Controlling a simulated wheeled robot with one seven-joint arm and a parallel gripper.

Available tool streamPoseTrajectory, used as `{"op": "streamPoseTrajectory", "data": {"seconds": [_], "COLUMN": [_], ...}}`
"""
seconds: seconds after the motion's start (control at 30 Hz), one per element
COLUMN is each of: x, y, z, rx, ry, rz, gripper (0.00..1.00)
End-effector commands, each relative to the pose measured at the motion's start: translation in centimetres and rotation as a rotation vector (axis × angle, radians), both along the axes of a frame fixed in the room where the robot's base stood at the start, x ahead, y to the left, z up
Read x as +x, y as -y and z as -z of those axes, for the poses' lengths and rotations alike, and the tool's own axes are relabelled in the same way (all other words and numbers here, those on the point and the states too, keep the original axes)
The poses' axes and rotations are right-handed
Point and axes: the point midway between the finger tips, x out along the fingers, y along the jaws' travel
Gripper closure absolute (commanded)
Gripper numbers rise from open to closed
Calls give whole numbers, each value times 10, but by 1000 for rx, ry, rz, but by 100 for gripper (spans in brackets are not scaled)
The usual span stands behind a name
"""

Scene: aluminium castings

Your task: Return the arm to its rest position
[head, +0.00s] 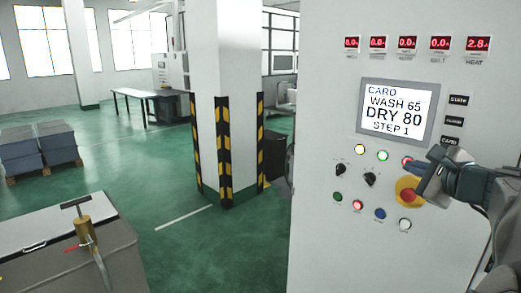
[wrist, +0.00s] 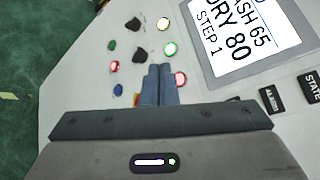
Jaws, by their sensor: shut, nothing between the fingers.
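My gripper (head: 413,166) is at the right in the head view, in front of a tall pale control cabinet (head: 320,215). In the wrist view its two blue-grey fingers (wrist: 159,72) are together with nothing between them. The fingertips are close to the panel's lit buttons, beside a red-lit button (wrist: 180,79). I cannot tell whether they touch the panel. My arm reaches in from the right edge of the head view and hides part of the panel.
The cabinet has a screen (head: 396,109) reading "WASH 65 DRY 80 STEP 1", knobs, and a yellow-ringed red button (head: 408,194). A striped pillar (head: 226,130) stands to the left. A grey chest (head: 65,250) with a brass valve is at lower left. Green floor between is clear.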

Motion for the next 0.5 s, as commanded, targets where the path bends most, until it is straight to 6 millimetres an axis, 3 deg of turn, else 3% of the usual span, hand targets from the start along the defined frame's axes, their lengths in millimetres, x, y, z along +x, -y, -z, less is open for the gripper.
{"op": "streamPoseTrajectory", "data": {"seconds": [0.03,0.2,0.4,0.5], "x": [1,-19,-72,-104], "y": [-32,-124,-197,-218], "z": [15,77,143,172], "rx": [-68,-359,-738,-944], "ry": [-55,-247,-410,-466], "rz": [-82,-383,-753,-940], "gripper": [100,100,100,100]}}
